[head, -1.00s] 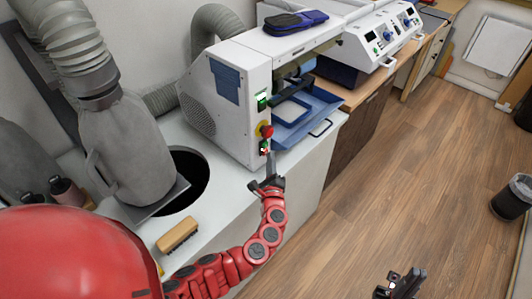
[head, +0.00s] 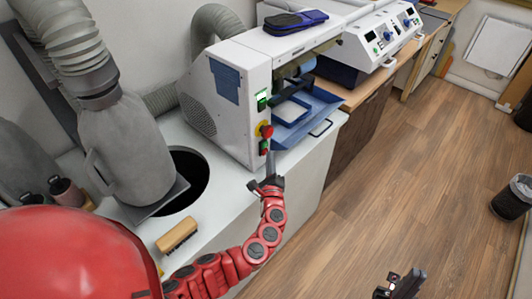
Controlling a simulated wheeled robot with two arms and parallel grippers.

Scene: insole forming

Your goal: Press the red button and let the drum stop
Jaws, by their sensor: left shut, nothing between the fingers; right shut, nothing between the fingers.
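The white machine (head: 225,110) stands on the left counter. Its front panel has a lit green switch (head: 262,101), a large red mushroom button (head: 266,131) on a yellow base, and below it a small switch with a green upper part and a red lower part (head: 264,151). My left gripper (head: 270,160) is shut and empty, its tips pointing up just beside the small switch; I cannot tell whether they touch it. I cannot make out a drum or whether one turns. My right gripper (head: 412,279) is shut and empty, low over the floor.
A wooden brush (head: 177,236) lies on the counter near a round dark hole (head: 192,175).

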